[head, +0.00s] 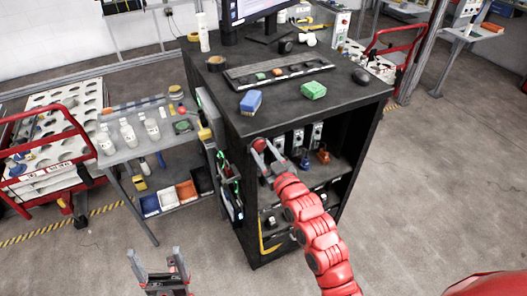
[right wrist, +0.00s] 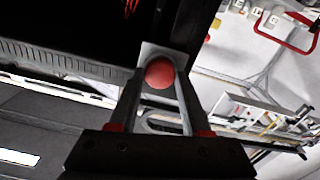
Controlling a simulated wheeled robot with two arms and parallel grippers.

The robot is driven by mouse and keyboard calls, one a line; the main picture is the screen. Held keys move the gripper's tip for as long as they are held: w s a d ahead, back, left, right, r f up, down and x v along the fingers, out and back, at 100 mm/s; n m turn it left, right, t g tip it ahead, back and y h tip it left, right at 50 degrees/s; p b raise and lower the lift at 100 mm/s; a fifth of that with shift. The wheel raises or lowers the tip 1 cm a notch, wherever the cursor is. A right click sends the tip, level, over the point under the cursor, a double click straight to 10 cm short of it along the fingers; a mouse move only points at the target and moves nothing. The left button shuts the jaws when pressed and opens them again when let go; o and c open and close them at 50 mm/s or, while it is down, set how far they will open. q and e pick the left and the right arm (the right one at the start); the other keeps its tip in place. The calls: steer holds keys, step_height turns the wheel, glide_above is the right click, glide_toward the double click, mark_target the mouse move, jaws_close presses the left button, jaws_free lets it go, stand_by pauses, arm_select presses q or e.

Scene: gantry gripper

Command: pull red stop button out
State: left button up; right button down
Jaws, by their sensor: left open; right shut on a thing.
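The red stop button (right wrist: 159,73) is a round red knob on a pale plate (right wrist: 150,50), seen in the right wrist view. My right gripper (right wrist: 160,82) has one finger on each side of it and is shut on it. In the head view my right gripper (head: 263,147) is at the front upper edge of the black cabinet (head: 290,119), with a bit of red between its fingertips. The fingers and arm hide most of the button there. My left gripper (head: 158,258) is open and empty, low in front of the cabinet, over the floor.
The cabinet top holds a keyboard (head: 278,72), a blue block (head: 251,102), a green block (head: 313,90) and a monitor. Its open shelves hold several devices. A grey side table (head: 120,155) with bottles and bins stands left. The floor to the right is clear.

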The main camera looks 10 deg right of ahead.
stand_by(0.3)
steer(key=shift+s+d+f+b, duration=0.1)
steer(key=shift+s+f+b, duration=0.15)
steer(key=shift+b, duration=0.5)
steer(key=shift+s+b, duration=0.15)
steer(key=shift+b, duration=0.25)
steer(key=shift+r, duration=0.15)
steer(key=shift+c, duration=1.7)
jaws_free()
steer(key=shift+s+d+r, duration=0.1)
steer(key=shift+s, duration=0.05)
